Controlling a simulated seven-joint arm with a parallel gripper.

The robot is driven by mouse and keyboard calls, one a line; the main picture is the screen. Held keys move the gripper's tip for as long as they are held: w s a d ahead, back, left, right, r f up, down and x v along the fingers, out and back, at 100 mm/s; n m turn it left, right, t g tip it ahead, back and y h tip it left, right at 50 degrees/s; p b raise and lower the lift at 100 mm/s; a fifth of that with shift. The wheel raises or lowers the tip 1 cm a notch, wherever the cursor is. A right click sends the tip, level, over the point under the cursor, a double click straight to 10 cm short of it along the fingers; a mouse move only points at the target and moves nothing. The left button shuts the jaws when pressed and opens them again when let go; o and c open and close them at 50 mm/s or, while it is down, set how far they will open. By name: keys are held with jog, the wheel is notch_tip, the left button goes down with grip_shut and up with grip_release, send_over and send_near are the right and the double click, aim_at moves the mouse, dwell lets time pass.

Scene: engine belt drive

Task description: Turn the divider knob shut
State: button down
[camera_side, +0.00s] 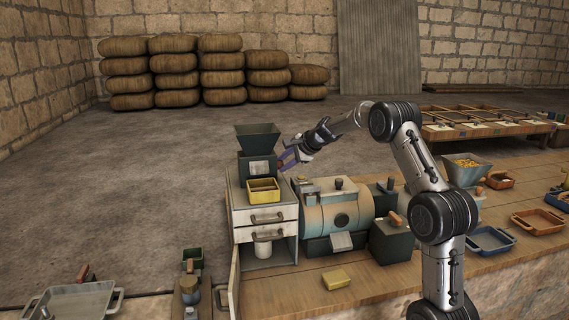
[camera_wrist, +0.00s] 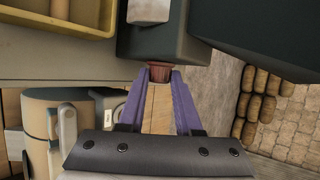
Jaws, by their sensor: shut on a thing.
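The divider is a dark box with a hopper (camera_side: 257,140) on top, standing on the pale cabinet. In the wrist view its dark body (camera_wrist: 165,42) is at the top, with a small reddish-brown knob (camera_wrist: 160,73) on its near side. My gripper (camera_side: 289,159) reaches the divider's right side in the side view. In the wrist view the purple fingers of my gripper (camera_wrist: 160,78) are closed around the knob, one on each side. The fingers hide part of the knob, and its turn angle cannot be told.
A yellow tray (camera_side: 263,190) sits on the cabinet (camera_side: 263,215) in front of the divider. A blue and tan drum machine (camera_side: 335,211) stands close on the right, below my arm. Stacked sacks (camera_side: 222,69) lie far behind.

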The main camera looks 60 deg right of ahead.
jog(key=shift+s+t+h, duration=0.1)
jog(key=shift+t+h, duration=0.3)
jog(key=shift+s+a+f+n+t+h, duration=0.1)
jog(key=shift+a+f+n+t+h, duration=0.1)
jog(key=shift+n+t+h, duration=0.5)
jog(key=shift+f+t+h, duration=0.15)
jog(key=shift+t+h, duration=0.2)
jog(key=shift+t, duration=0.4)
jog(key=shift+f+t+h, duration=0.15)
jog(key=shift+t+h, duration=0.2)
jog(key=shift+t, duration=0.4)
jog(key=shift+n+t, duration=0.3)
jog(key=shift+n, duration=0.1)
jog(key=c, duration=0.6)
grip_release()
jog(key=shift+f, duration=0.1)
jog(key=shift+s, duration=0.1)
jog(key=v, duration=1.3)
jog(key=shift+s+a, duration=0.25)
jog(key=shift+s, duration=0.05)
